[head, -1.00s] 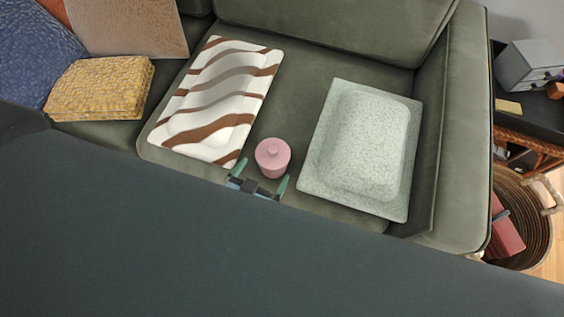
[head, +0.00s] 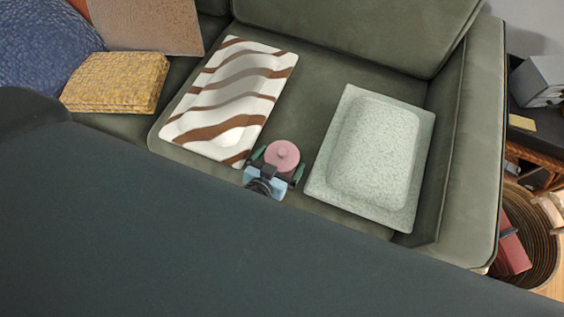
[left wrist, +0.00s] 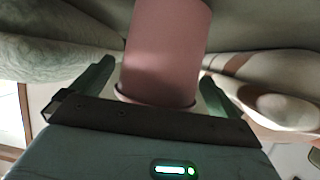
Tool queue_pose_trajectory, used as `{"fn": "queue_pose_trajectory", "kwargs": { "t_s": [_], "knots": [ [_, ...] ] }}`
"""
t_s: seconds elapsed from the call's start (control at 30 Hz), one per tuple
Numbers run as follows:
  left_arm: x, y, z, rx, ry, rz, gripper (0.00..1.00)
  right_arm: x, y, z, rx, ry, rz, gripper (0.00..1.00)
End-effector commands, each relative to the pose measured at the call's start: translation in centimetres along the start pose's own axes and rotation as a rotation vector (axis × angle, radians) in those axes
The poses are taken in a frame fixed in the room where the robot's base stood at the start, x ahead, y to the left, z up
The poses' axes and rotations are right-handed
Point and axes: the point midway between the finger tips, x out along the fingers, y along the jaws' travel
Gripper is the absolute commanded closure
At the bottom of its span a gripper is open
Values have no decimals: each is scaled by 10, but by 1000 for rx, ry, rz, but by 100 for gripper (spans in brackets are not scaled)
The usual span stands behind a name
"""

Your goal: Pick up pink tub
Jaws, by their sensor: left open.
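The pink tub (head: 282,155), round with a knobbed lid, stands on the green sofa seat between two cushions. My left gripper (head: 276,165) is open, with one green fingertip on each side of the tub. In the left wrist view the tub (left wrist: 165,50) fills the space between the two green fingers of the gripper (left wrist: 155,88), its lid rim close to the palm. I cannot tell whether either finger touches it. My right gripper is not in view.
A brown-and-white wavy cushion (head: 228,100) lies left of the tub, and a pale green cushion (head: 372,155) lies to the right. A yellow pillow (head: 117,82) is at the far left. A wicker basket (head: 530,240) stands beyond the sofa arm (head: 468,150).

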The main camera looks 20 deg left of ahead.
Motion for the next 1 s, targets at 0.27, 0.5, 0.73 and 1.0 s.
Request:
{"fn": "queue_pose_trajectory", "kwargs": {
  "t_s": [0.27, 0.5, 0.73, 1.0],
  "knots": [
    [15, 1, 0, 0, -1, 1, 0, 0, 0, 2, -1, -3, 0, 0],
    [15, 1, 0, 0, 0, 1, 10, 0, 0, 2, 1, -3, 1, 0],
    [15, 1, 0, 0, 0, 1, 41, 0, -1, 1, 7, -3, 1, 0],
    [15, 1, -1, -1, 1, 1, 46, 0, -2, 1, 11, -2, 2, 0]
  ]
}}
